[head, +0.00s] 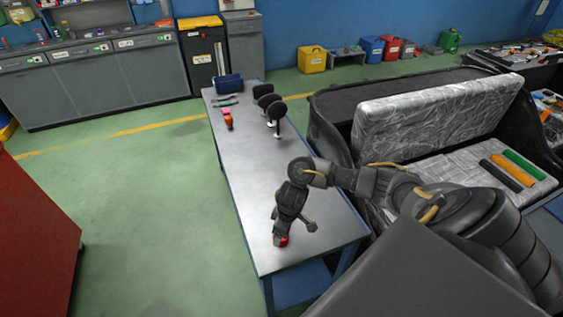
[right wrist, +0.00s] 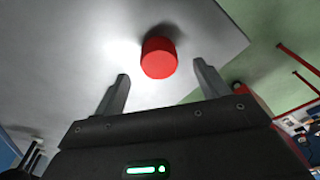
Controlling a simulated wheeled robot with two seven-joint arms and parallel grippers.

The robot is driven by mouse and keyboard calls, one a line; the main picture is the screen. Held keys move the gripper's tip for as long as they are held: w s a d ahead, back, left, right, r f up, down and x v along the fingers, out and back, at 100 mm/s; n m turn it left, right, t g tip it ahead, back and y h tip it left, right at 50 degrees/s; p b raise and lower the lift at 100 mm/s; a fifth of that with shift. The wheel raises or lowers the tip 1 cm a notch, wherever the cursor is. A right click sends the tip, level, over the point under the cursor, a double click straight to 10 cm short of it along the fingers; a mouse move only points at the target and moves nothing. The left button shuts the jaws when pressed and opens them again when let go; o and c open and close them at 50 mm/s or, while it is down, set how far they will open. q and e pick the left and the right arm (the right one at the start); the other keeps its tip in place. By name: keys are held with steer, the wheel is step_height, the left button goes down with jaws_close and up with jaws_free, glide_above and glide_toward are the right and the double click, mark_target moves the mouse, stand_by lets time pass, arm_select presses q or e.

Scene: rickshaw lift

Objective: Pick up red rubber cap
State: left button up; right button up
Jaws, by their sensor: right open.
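The red rubber cap (head: 282,241) sits on the metal table (head: 262,185) near its front end, partly hidden by my right gripper (head: 281,232) in the head view. In the right wrist view the cap (right wrist: 159,57) is a plain red cylinder on the grey tabletop (right wrist: 60,60). My right gripper (right wrist: 160,85) is open, its two fingers apart on either side of the cap's line. The cap appears just beyond the fingertips, and I see no contact. My left gripper is not in view.
Two black round-headed items (head: 277,112), a red and orange item (head: 227,119) and a dark blue case (head: 229,84) stand at the table's far end. The rickshaw with its silver seat (head: 430,115) is right of the table. Green floor (head: 150,190) is clear on the left.

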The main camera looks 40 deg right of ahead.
steer(key=f, duration=0.4)
steer(key=shift+w+a, duration=0.1)
steer(key=shift+w, duration=0.2)
steer(key=c, duration=1)
